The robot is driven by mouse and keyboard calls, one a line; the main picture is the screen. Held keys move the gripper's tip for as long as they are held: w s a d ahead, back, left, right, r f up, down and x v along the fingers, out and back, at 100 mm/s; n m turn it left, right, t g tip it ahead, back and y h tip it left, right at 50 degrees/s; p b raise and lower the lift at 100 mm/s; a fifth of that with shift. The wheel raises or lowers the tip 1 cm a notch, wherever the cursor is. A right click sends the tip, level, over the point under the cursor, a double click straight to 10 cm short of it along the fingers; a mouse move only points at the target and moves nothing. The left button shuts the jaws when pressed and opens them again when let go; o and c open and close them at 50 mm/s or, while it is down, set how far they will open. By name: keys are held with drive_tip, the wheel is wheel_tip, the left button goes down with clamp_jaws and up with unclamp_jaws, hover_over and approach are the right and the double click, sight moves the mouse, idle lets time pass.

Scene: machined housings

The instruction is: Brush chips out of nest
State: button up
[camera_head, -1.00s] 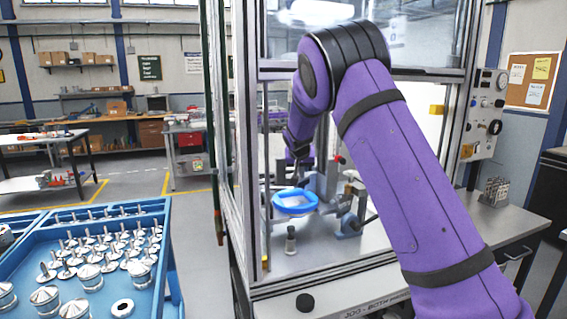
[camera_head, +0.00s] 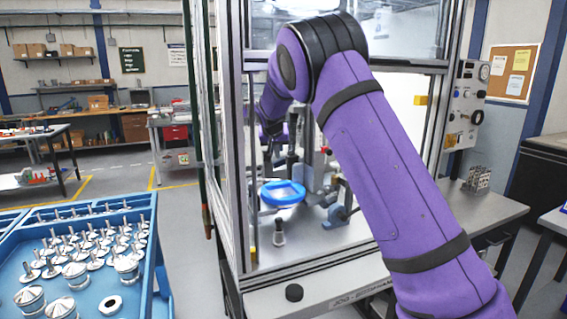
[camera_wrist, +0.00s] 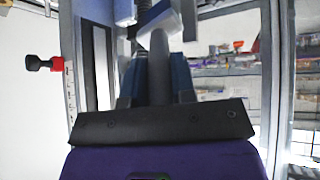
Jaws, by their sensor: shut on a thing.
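My gripper (camera_wrist: 158,82) is shut on a grey rounded handle (camera_wrist: 159,66) in the wrist view. The handle looks like that of a brush, but I cannot make out bristles or its far end. In the head view my gripper (camera_head: 273,148) is small and dark, inside the machine enclosure, above and behind a blue-rimmed round dish (camera_head: 282,194). A metal fixture with clamps (camera_head: 335,190) stands right of the dish and is partly hidden by my arm. I cannot tell which part is the nest, and no chips can be made out.
The enclosure's metal frame post (camera_head: 236,170) stands close left of my arm. A small grey post (camera_head: 279,234) stands on the machine table in front of the dish. A blue tray (camera_head: 150,262) with several metal parts is at the lower left. A control panel (camera_head: 466,105) is at right.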

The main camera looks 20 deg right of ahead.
sight(273, 160)
drive_tip(key=shift+w+a+f, duration=0.15)
drive_tip(key=shift+a+f, duration=0.05)
drive_tip(key=shift+f, duration=0.45)
drive_tip(key=shift+w+a+f, duration=0.1)
drive_tip(key=shift+a+f, duration=0.05)
drive_tip(key=shift+f, duration=0.55)
drive_tip(key=shift+w+a+f, duration=0.15)
drive_tip(key=shift+a+f, duration=0.05)
drive_tip(key=shift+f, duration=0.45)
drive_tip(key=shift+d, duration=0.1)
